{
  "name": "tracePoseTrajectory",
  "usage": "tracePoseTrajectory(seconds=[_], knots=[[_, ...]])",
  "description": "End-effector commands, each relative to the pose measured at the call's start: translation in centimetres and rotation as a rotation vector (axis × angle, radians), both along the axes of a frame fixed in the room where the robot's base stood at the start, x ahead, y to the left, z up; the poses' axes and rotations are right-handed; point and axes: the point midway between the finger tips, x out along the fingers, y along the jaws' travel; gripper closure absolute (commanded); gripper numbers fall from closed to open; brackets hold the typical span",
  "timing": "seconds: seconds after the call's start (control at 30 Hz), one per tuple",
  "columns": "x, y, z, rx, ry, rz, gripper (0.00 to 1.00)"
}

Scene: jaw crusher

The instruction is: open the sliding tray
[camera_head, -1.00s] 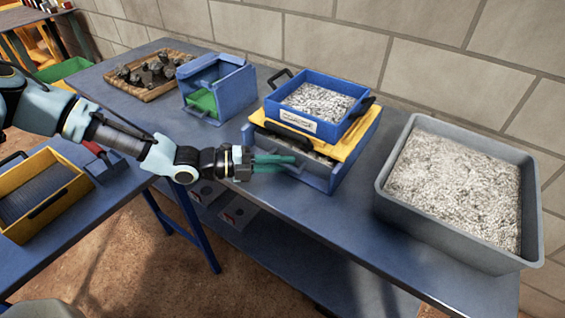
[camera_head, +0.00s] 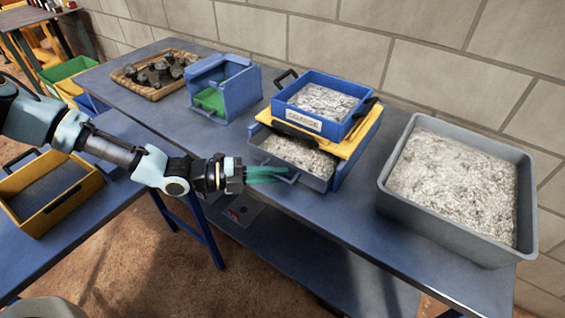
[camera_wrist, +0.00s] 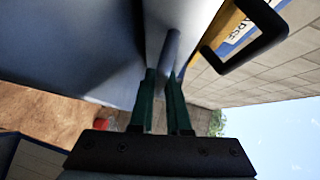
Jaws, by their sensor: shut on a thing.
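The sliding tray (camera_head: 296,158) is a grey-blue drawer holding pale crushed grains. It sticks out at the front from under a yellow frame (camera_head: 343,148) and a blue sieve box labelled "COARSE" (camera_head: 303,121). My gripper (camera_head: 272,173) has green fingers and is at the tray's front handle. In the wrist view my gripper (camera_wrist: 164,85) is shut on the bar-shaped tray handle (camera_wrist: 171,48). The far part of the tray is hidden under the frame.
A large grey bin (camera_head: 455,185) of pale grains stands right of the stack. A blue box with a green inside (camera_head: 222,85) and a wooden tray of dark rocks (camera_head: 150,75) stand left. A yellow box (camera_head: 52,190) is on the near-left table. The blue bench front edge runs below my gripper.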

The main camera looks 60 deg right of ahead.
Motion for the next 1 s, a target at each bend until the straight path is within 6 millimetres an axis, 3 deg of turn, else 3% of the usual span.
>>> tracePoseTrajectory(seconds=[0.1,0.3,0.67,0.7,0.77,1.0], knots=[[0.2,3.5,0.4,0.005,0.001,0.005,1.00],[0.1,6.8,0.1,0.002,-0.002,0.005,1.00],[0.1,7.2,-0.1,0.001,-0.002,0.004,1.00],[0.1,7.2,-0.1,0.001,-0.002,0.004,0.82],[0.1,7.2,0.0,0.001,-0.002,0.004,0.75],[0.0,7.2,0.0,0.000,0.000,0.002,0.73]])
